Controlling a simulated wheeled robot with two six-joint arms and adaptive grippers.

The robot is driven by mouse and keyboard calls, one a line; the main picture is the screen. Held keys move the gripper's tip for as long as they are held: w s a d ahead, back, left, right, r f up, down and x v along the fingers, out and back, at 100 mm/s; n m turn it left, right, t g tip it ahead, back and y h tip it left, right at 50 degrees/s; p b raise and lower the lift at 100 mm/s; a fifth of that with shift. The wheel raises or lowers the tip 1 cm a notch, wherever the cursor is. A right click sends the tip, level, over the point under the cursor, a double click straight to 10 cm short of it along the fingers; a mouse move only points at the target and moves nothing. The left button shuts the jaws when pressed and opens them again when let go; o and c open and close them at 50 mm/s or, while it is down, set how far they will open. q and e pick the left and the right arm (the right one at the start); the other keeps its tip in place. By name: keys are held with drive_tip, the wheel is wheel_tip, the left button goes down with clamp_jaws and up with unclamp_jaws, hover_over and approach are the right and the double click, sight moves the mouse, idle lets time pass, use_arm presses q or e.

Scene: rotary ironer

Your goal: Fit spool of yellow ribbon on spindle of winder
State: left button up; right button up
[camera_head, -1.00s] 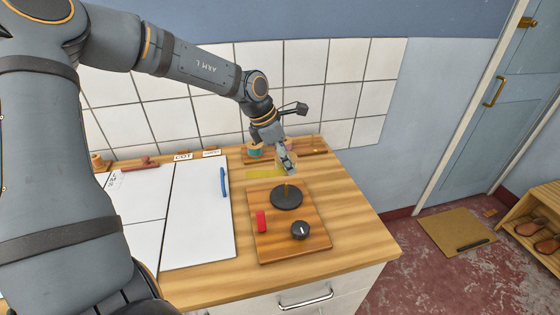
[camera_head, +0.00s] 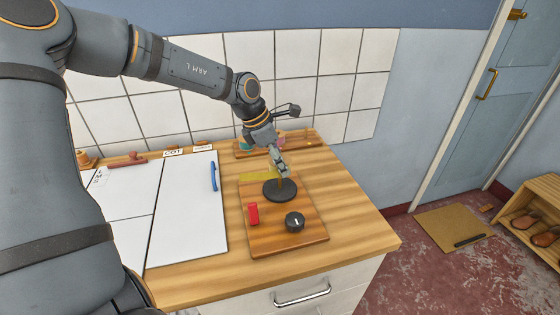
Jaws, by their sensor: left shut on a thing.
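The winder is a wooden board (camera_head: 258,238) with a black round plate (camera_head: 281,191), a red block (camera_head: 253,213) and a black knob (camera_head: 294,221). My left gripper (camera_head: 283,172) comes down from behind and is shut on the spool of yellow ribbon, which is mostly hidden by the fingers. A strip of yellow ribbon (camera_head: 257,175) shows to the left of the fingers. The gripper is just over the black plate, at the spindle. The spindle is largely covered, and I cannot tell whether the spool is around it. My right gripper is not in view.
A wooden rack (camera_head: 301,140) with small coloured items stands behind the board at the wall. White sheets (camera_head: 190,225) and a blue pen (camera_head: 213,176) lie to the left. The counter to the right of the board is clear.

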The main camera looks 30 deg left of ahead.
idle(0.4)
use_arm(q)
drive_tip(key=shift+f+b, duration=0.1)
drive_tip(key=shift+b, duration=0.2)
idle(0.4)
drive_tip(key=shift+f+b, duration=0.2)
drive_tip(key=shift+b, duration=0.2)
drive_tip(key=shift+f+b, duration=0.75)
drive_tip(key=shift+f, duration=0.15)
idle(0.4)
